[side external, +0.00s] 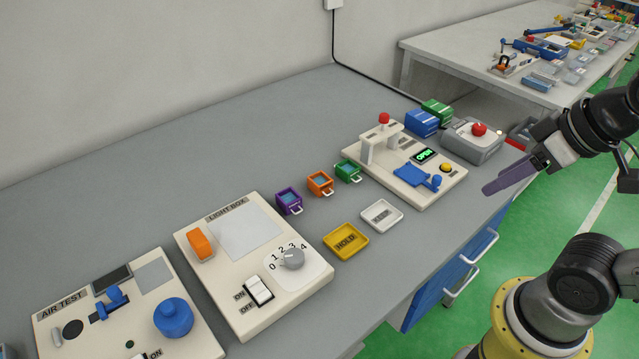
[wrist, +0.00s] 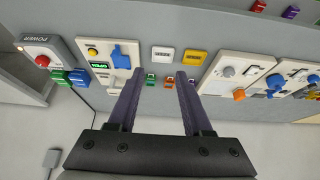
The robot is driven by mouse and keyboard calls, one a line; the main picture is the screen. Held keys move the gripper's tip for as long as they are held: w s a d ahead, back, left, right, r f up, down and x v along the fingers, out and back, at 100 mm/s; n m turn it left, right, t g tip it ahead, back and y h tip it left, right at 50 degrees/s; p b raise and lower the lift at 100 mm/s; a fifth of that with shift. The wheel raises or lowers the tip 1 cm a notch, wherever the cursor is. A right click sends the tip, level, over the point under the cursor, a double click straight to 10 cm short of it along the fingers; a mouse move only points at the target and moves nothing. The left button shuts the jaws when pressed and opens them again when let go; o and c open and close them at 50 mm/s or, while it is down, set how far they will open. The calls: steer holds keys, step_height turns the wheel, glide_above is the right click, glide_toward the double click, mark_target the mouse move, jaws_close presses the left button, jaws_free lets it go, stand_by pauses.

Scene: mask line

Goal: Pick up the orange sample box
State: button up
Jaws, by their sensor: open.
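The orange sample box (side external: 319,184) is a small open box with a white handle, standing on the grey table between a purple box (side external: 289,201) and a green box (side external: 347,171). In the wrist view the orange box (wrist: 168,83) shows between my finger tips, with the green box (wrist: 150,80) to its left. The right finger partly covers the purple box there. My gripper (side external: 489,190) has long purple fingers and hangs beyond the table's right edge, well apart from the boxes. In the wrist view the fingers (wrist: 160,73) are spread with nothing held.
A yellow HOLD tray (side external: 346,242) and a white tray (side external: 381,216) lie in front of the boxes. A device with a raised bridge (side external: 425,190) stands to the right. The table behind the boxes is clear.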

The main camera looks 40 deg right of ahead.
steer(key=o, duration=0.7)
